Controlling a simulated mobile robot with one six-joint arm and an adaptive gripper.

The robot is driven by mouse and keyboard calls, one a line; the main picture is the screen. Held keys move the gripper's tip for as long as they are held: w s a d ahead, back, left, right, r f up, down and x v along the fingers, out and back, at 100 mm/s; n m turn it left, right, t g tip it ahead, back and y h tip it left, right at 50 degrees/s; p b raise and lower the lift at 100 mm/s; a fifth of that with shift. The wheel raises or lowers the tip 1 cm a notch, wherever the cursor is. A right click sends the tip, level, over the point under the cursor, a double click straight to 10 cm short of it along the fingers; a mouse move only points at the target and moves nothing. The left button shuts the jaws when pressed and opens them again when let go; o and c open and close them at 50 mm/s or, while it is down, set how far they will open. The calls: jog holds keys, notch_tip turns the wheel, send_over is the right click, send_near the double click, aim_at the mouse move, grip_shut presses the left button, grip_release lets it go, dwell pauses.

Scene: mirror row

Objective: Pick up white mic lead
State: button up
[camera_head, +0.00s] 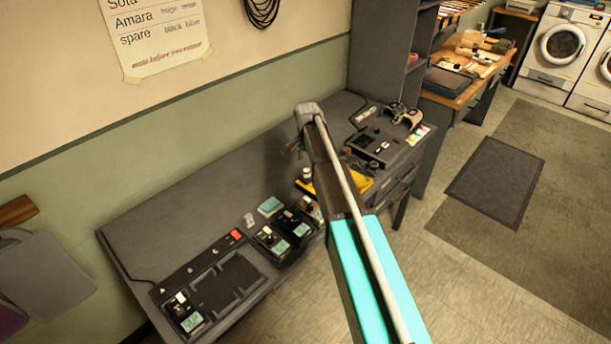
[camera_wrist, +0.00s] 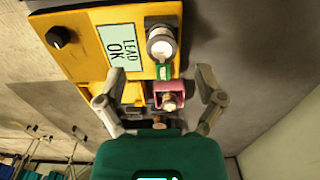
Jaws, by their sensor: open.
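A yellow tester (camera_wrist: 90,60) fills the upper left of the wrist view. It has a black knob and a pale screen reading "LEAD OK". A white-topped round piece (camera_wrist: 161,46) with a green tag stands at its right side; it may be the white mic lead, but I cannot be sure. My gripper (camera_wrist: 158,97) is open, with a pink-red holder (camera_wrist: 168,97) showing between its fingers. No contact is clear. In the head view the yellow tester (camera_head: 358,183) is partly hidden by my arm, and my gripper (camera_head: 297,148) is small above the desk.
The grey desk (camera_head: 170,220) runs along the wall. A black tray (camera_head: 228,285) and small dark units with green tags (camera_head: 275,240) stand at its front. A dark console (camera_head: 378,145) sits at the right end. The desk's back left is bare.

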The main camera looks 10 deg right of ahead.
aim_at(307, 170)
jog(key=shift+f, duration=0.1)
jog(key=shift+f+b, duration=2.55)
jog(key=shift+b, duration=0.05)
jog(key=shift+c, duration=0.2)
jog(key=c, duration=1.1)
jog(key=shift+r, duration=0.1)
jog(key=shift+c, duration=0.2)
jog(key=shift+r, duration=0.15)
